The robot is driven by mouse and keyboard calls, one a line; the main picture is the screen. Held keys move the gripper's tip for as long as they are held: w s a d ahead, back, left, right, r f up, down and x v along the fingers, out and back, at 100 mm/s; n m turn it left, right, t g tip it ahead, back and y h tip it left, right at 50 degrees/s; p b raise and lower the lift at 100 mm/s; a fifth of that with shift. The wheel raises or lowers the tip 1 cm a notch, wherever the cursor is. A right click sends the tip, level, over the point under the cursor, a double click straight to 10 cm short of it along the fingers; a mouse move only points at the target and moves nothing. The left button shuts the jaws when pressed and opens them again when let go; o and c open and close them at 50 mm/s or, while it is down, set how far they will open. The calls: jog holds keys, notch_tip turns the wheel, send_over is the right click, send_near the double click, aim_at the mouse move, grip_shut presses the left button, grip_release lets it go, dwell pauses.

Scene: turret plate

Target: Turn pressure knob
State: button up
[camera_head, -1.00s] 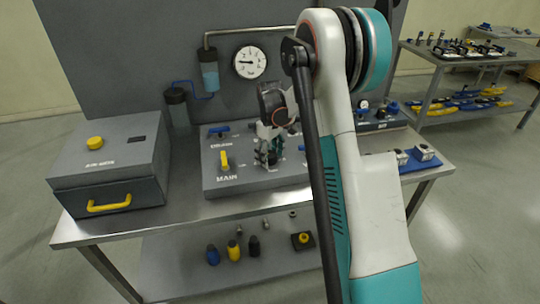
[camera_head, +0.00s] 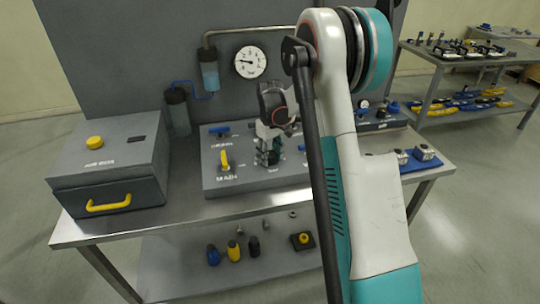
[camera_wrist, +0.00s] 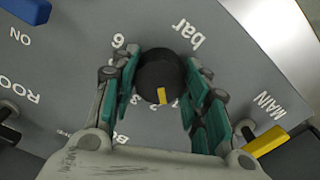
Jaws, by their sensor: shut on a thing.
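The pressure knob (camera_wrist: 158,70) is black and round with a yellow pointer mark, on a grey panel with a printed "bar" scale. In the wrist view its mark points toward the bottom of the picture. My gripper (camera_wrist: 160,82) has its green-padded fingers on either side of the knob and is shut on it. In the head view my gripper (camera_head: 268,150) reaches down to the control panel (camera_head: 212,176), and the knob is hidden behind the fingers. A round pressure gauge (camera_head: 250,62) hangs on the back wall, its needle pointing left.
A grey box (camera_head: 110,165) with a yellow button stands left on the bench. A blue tray (camera_head: 418,163) lies right.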

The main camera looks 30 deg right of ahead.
aim_at(270, 154)
jog(key=m, duration=0.4)
jog(key=shift+m, duration=0.3)
jog(key=m, duration=0.4)
jog(key=shift+b, duration=0.4)
jog(key=shift+m, duration=0.3)
jog(key=o, duration=1.1)
notch_tip(270, 154, up, 12)
